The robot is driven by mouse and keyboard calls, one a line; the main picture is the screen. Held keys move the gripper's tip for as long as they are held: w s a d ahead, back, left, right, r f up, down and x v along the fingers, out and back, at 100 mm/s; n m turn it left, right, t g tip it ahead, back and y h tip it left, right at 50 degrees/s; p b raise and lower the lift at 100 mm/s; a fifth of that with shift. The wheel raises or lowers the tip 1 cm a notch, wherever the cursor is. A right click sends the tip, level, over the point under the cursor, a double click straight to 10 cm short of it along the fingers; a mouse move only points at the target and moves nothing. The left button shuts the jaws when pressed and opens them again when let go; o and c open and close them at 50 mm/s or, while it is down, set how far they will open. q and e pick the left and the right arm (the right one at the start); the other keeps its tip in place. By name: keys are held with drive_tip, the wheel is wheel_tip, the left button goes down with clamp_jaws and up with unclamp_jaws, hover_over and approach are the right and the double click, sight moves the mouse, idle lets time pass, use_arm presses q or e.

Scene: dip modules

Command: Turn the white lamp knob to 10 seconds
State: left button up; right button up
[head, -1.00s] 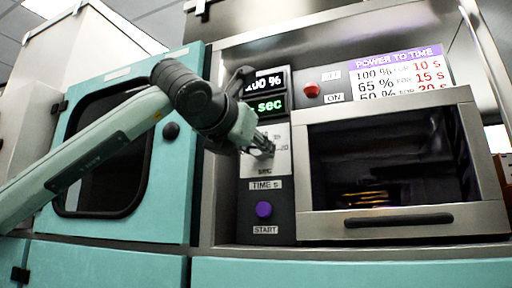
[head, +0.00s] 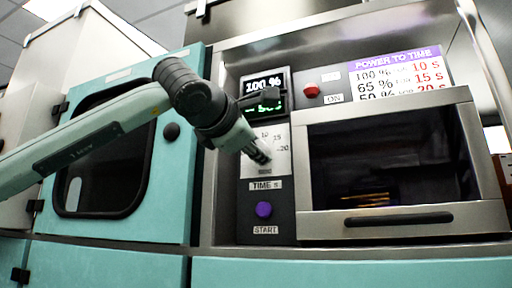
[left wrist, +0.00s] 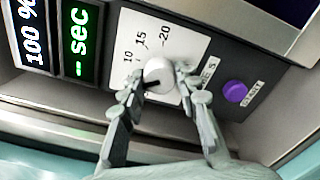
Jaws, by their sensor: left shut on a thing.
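The white lamp knob (left wrist: 159,74) sits on a white dial plate marked 10, 15 and 20. Its dark pointer mark faces the left finger, below the 10 label in the left wrist view. My left gripper (left wrist: 158,88) is shut on the knob, one finger on each side; it also shows in the head view (head: 262,154), where it mostly hides the knob. The green time display (left wrist: 79,45) reads a dash and "sec". My right gripper is in neither view.
A purple START button (head: 264,209) is below the dial, and a red button (head: 311,90) is up to the right. The "100 %" display (head: 263,84) is above. A glass-fronted chamber door (head: 402,221) stands right of the panel.

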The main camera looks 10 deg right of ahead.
use_arm(q)
drive_tip(key=shift+m+p, duration=0.4)
drive_tip(key=shift+m, duration=3.1)
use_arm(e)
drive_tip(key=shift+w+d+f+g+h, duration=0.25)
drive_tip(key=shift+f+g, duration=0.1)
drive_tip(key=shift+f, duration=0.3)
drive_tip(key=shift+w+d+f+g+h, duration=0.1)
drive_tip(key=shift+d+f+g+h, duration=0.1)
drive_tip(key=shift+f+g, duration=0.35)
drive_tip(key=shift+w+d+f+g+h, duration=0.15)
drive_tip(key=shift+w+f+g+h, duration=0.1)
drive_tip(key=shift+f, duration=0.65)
use_arm(q)
drive_tip(key=o, duration=1.2)
drive_tip(key=shift+c, duration=0.2)
drive_tip(key=v, duration=1.2)
